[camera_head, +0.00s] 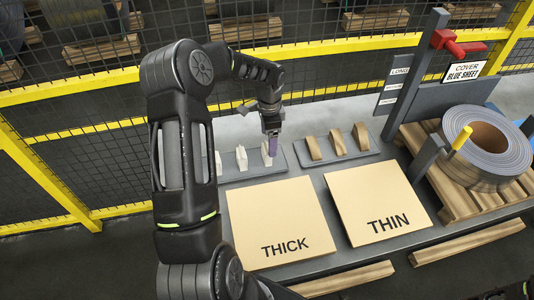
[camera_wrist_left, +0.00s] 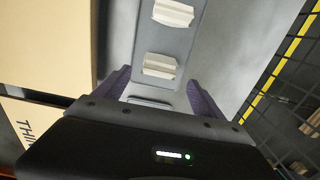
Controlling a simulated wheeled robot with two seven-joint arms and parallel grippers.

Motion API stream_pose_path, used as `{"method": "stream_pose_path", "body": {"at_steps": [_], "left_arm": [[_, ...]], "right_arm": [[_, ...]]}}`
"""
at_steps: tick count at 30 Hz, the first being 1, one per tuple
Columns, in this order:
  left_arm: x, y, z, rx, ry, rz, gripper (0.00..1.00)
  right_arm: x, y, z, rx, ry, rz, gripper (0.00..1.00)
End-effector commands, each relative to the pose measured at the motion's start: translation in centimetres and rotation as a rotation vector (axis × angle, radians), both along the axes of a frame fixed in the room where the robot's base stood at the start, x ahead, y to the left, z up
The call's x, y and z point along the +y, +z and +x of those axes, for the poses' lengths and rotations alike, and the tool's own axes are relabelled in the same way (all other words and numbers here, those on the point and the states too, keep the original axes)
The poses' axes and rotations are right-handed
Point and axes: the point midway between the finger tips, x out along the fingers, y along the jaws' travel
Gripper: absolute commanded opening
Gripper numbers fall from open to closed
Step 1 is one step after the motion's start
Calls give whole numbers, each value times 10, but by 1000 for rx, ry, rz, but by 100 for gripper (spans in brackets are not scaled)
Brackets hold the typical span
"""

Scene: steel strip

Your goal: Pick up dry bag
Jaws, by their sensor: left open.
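No label marks a dry bag. Pale cream, ridged pieces stand in a row on a grey tray (camera_head: 235,172), including a left piece (camera_head: 217,162) and a middle piece (camera_head: 241,158). My left gripper (camera_head: 271,146) points down over the right end of this row and partly hides the piece there. In the left wrist view, one cream piece (camera_wrist_left: 159,66) lies just ahead of the open purple fingers (camera_wrist_left: 158,80), with another piece (camera_wrist_left: 173,13) beyond it. A third piece is mostly hidden by the gripper body. The fingers look empty. My right gripper is out of view.
A second tray (camera_head: 345,157) holds tan wedge-like pieces (camera_head: 337,142). Boards marked THICK (camera_head: 275,215) and THIN (camera_head: 375,195) lie in front. A steel coil (camera_head: 470,165) sits on a pallet at right, beside grey posts. A yellow-framed mesh fence (camera_head: 100,130) stands behind.

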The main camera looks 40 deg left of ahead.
Motion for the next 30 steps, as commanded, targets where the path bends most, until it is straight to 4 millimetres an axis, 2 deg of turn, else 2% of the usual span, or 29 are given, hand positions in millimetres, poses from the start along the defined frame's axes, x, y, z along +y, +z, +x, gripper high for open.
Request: {"method": "stream_pose_path", "body": {"at_steps": [3, 13, 23, 30], "left_arm": [[0, -10, -1, 1, -1, 0, 80], [0, -13, -1, 1, -1, 1, 80], [2, -58, -6, 0, -1, -1, 80], [3, -62, -6, -1, 0, 0, 80]], "right_arm": [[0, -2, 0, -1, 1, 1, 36], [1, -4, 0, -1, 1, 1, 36], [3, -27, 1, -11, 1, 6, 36], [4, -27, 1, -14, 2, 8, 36]]}}
